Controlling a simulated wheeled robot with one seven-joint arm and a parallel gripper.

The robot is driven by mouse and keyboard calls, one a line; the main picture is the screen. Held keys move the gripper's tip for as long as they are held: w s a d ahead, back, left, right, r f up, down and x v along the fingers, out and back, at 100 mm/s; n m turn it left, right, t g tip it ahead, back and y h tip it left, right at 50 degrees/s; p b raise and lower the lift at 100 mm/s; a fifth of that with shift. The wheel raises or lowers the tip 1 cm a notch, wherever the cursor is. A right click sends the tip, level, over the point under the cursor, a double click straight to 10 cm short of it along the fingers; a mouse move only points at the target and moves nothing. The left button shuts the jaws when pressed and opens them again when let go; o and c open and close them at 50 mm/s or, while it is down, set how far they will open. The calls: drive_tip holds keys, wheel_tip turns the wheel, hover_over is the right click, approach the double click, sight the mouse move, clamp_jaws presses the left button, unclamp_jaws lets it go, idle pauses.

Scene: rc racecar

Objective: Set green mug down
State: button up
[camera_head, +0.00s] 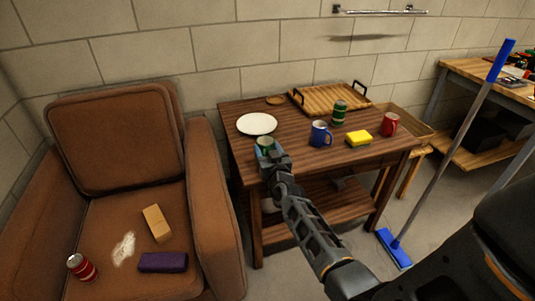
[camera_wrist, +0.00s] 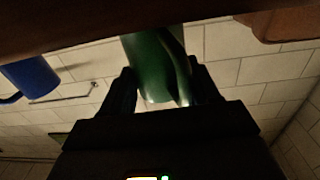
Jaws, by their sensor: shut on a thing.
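The green mug (camera_head: 265,143) is at the front left corner of the wooden table (camera_head: 240,123). My gripper (camera_head: 267,152) is shut on it, reaching in from the front. In the wrist view the green mug (camera_wrist: 158,68) sits between the two fingers of my gripper (camera_wrist: 163,82). That view looks upside down, with the dark brown tabletop (camera_wrist: 60,20) along the top edge, meeting the mug. I cannot tell whether the mug touches the table or hangs just above it.
A white plate (camera_head: 257,124) lies behind the green mug. A blue mug (camera_head: 320,134), yellow sponge (camera_head: 358,138), red mug (camera_head: 390,124), green can (camera_head: 339,112) and wooden tray (camera_head: 315,96) stand farther right and back. A brown armchair (camera_head: 205,190) is close on the left.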

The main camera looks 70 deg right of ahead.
drive_tip(key=shift+r, duration=0.1)
drive_tip(key=shift+f, duration=0.2)
drive_tip(key=o, duration=1.2)
